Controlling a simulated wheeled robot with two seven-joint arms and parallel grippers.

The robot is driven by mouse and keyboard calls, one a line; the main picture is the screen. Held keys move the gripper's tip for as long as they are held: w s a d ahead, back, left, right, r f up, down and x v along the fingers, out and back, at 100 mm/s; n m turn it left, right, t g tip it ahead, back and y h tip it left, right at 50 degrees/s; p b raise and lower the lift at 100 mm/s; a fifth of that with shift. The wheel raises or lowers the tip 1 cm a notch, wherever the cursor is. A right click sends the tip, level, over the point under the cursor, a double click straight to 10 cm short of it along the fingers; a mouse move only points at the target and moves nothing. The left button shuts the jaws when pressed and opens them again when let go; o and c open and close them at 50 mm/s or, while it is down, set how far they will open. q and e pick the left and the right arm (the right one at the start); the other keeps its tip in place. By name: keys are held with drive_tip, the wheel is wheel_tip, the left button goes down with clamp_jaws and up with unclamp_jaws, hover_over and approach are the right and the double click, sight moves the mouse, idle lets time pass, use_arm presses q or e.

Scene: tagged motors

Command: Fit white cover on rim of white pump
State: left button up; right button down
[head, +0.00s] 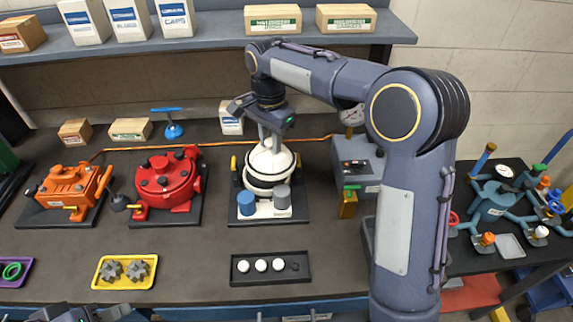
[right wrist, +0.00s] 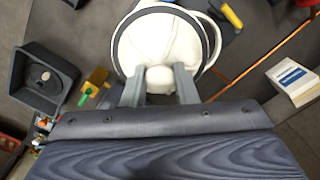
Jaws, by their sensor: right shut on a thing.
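The white pump (head: 267,207) stands on a black base plate in the middle of the bench, with a blue cylinder (head: 247,203) and a grey cylinder (head: 282,198) at its front. My right gripper (head: 271,143) is over the pump, pointing down, shut on the knob of the white cover (head: 271,160). In the right wrist view the knob sits between the fingers (right wrist: 159,88) and the round cover (right wrist: 160,48) spreads beyond it. A dark ring shows around the cover. I cannot tell whether the cover touches the rim. Part of my left arm shows at the lower left edge.
A red pump (head: 168,183) and an orange pump (head: 68,187) stand to the left. A grey box with a gauge (head: 357,160) stands close on the right. A black tray with white balls (head: 270,267) and a yellow tray with gears (head: 125,283) lie in front.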

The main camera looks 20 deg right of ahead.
drive_tip(key=w, duration=0.2)
drive_tip(key=w+f, duration=0.1)
drive_tip(key=w, duration=0.1)
drive_tip(key=w+f+p, duration=0.1)
drive_tip(key=w, duration=0.1)
drive_tip(key=shift+d+f, duration=0.1)
drive_tip(key=f, duration=0.1)
drive_tip(key=f+b, duration=0.1)
drive_tip(key=f, duration=0.1)
drive_tip(key=f+b, duration=0.1)
drive_tip(key=f, duration=0.1)
drive_tip(key=shift+w, duration=0.35)
use_arm(q)
drive_tip(key=shift+w+a+f, duration=0.2)
drive_tip(key=shift+a+f, duration=0.1)
drive_tip(key=shift+a, duration=0.1)
drive_tip(key=shift+f+b, duration=1.25)
drive_tip(key=shift+b, duration=0.05)
use_arm(e)
drive_tip(key=shift+f, duration=2.15)
drive_tip(key=c, duration=1.1)
unclamp_jaws()
drive_tip(key=shift+o, duration=0.2)
use_arm(q)
drive_tip(key=shift+r, duration=0.1)
use_arm(e)
drive_tip(key=shift+r, duration=0.1)
